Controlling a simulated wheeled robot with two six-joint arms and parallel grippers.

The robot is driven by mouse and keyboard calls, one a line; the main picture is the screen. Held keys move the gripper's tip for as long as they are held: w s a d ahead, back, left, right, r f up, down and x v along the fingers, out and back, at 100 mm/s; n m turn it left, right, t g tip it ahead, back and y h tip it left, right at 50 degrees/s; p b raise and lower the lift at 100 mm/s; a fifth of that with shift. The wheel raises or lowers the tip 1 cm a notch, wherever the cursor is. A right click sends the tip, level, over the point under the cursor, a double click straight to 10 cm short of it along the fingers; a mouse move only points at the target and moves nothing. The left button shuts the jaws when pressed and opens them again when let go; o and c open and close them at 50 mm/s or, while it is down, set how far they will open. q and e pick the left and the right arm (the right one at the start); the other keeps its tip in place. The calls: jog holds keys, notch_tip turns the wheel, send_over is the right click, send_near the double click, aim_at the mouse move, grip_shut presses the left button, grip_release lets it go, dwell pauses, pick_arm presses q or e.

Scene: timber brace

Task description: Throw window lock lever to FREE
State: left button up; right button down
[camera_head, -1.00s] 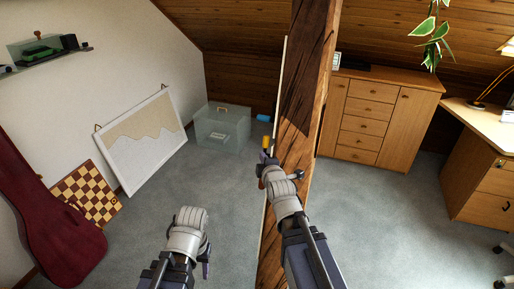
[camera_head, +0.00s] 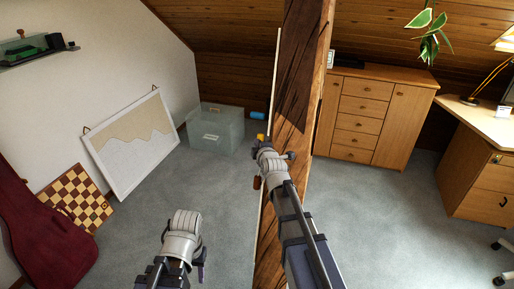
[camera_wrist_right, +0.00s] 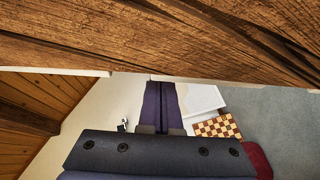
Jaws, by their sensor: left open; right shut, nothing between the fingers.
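My right gripper (camera_head: 266,150) reaches forward along the left face of the timber brace (camera_head: 303,65). In the right wrist view its two dark fingers (camera_wrist_right: 160,105) lie together with nothing between them, beside the wood grain of the brace (camera_wrist_right: 190,40). A small yellow piece (camera_head: 261,137) shows just beyond the right gripper, and a small orange-brown piece (camera_head: 257,183) shows at its left. I cannot tell whether either is the lock lever, or whether the gripper touches them. No window or FREE marking is readable. My left gripper (camera_head: 183,222) is open and empty above the carpet, its fingertips mostly hidden.
A clear box (camera_head: 215,135) stands at the back beside a blue item (camera_head: 257,115). A framed board (camera_head: 130,145), a chessboard (camera_head: 77,198) and a red case (camera_head: 40,235) line the left wall. A wooden cabinet (camera_head: 372,120) stands right of the brace. The carpet between is free.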

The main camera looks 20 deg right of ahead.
jog(key=shift+w, duration=0.1)
dwell(0.3)
jog(key=w+d+r+g+p, duration=0.1)
jog(key=p, duration=0.3)
jog(key=shift+w+m+g+y, duration=0.2)
jog(key=shift+m+g+y, duration=0.1)
jog(key=shift+m+g, duration=0.1)
jog(key=shift+w+d+p, duration=0.1)
jog(key=shift+p, duration=0.2)
jog(key=shift+f+g, duration=0.25)
jog(key=shift+g, duration=0.05)
